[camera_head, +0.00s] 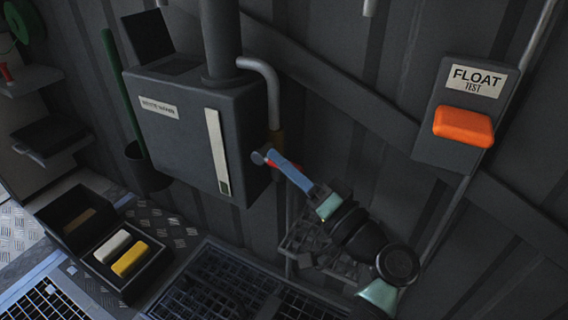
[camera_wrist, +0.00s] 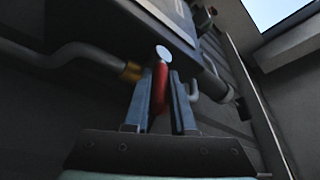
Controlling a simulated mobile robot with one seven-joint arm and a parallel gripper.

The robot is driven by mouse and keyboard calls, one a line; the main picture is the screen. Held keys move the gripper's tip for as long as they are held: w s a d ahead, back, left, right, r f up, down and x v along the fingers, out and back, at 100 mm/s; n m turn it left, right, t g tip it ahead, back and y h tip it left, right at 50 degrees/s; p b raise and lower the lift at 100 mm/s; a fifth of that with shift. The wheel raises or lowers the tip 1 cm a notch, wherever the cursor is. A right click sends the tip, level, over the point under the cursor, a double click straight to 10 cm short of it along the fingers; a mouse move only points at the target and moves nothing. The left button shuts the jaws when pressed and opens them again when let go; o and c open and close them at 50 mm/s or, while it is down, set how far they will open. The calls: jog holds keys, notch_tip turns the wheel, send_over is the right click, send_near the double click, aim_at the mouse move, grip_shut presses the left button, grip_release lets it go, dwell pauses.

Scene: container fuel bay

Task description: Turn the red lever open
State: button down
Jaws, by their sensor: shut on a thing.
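The red lever (camera_wrist: 159,84) sits between the two blue fingers of my gripper (camera_wrist: 158,100) in the wrist view, with a pale round end at its top. A brass fitting (camera_wrist: 132,71) on a grey pipe is beside it. In the head view my gripper (camera_head: 281,165) reaches up-left to the lower right side of the grey tank box. It is shut on the red lever (camera_head: 285,164), of which only a strip shows there. The fingers hide the rest of the lever.
The grey tank box (camera_head: 190,130) hangs on the wall, with a bent pipe (camera_head: 268,75) at its right. An orange float test button (camera_head: 464,127) is on a panel at right. An open black case (camera_head: 152,270) holds a white and a yellow block. Floor grating (camera_head: 215,285) lies below.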

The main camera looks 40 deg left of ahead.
aim_at(259, 153)
dwell(0.8)
